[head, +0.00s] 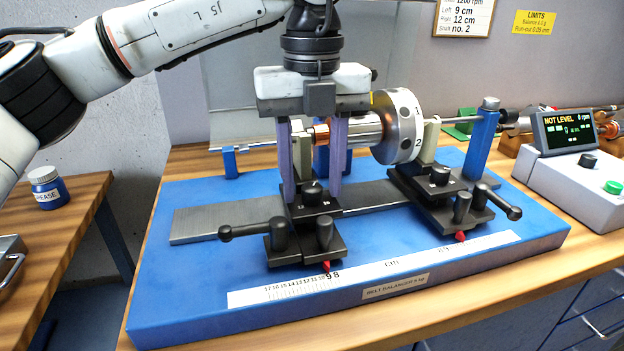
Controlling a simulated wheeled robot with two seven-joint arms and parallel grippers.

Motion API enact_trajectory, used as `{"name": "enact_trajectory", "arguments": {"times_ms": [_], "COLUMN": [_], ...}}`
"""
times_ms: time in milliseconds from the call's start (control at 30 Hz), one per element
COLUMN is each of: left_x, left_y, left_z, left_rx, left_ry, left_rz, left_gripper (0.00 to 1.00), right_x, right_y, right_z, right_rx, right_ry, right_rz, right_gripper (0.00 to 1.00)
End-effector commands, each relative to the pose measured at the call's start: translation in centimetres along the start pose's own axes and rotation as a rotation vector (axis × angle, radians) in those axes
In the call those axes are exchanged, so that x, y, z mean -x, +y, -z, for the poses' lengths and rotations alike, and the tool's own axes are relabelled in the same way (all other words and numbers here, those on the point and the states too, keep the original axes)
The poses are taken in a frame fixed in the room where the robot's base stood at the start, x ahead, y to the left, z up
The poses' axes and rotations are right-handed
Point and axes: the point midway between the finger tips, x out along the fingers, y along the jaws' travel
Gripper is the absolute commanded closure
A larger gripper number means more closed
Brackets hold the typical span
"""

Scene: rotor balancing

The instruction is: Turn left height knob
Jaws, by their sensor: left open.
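The left height knob (312,189) is a small black knob on top of the left black bearing stand (305,247). My left gripper (313,197) comes down over this stand with its two purple fingers pointing down. The fingers are open, one on each side of the knob, with a visible gap to it. Their tips reach about the knob's height. I cannot tell whether they touch the stand. My right gripper is not in view.
The silver rotor (397,127) lies across the stands, close right of the gripper. The right stand (440,200) has its own black knob (439,175). Black clamp levers stick out in front. A display (565,130) at right reads NOT LEVEL.

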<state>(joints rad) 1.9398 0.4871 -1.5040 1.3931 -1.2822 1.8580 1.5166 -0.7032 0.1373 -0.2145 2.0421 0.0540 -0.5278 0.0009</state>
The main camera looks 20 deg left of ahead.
Motion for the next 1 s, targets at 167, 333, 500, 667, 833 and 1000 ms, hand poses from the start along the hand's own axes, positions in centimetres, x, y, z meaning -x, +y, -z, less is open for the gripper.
{"name": "enact_trajectory", "arguments": {"times_ms": [167, 333, 500, 667, 833, 1000], "left_x": [-0.2, -0.1, -0.1, 0.0, 0.2, 0.0], "left_y": [0.0, 0.0, 0.0, 0.0, 0.0, 0.1], "left_z": [0.0, 0.0, 0.0, 0.0, 0.0, 0.0], "left_rx": [0.000, 0.000, -0.001, -0.038, -0.220, -0.369], "left_ry": [0.000, 0.000, 0.000, 0.001, 0.003, 0.002], "left_rz": [0.000, 0.000, 0.000, -0.001, -0.001, -0.001], "left_gripper": [0.58, 0.70, 0.99, 0.99, 0.99, 0.99], "right_x": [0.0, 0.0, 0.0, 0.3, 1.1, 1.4], "right_y": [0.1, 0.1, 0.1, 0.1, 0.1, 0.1], "right_z": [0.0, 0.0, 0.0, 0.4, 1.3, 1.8], "right_rx": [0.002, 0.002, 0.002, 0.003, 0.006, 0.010], "right_ry": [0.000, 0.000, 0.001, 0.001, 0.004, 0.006], "right_rz": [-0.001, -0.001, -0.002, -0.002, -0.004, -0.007], "right_gripper": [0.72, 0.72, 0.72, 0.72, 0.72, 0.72]}}
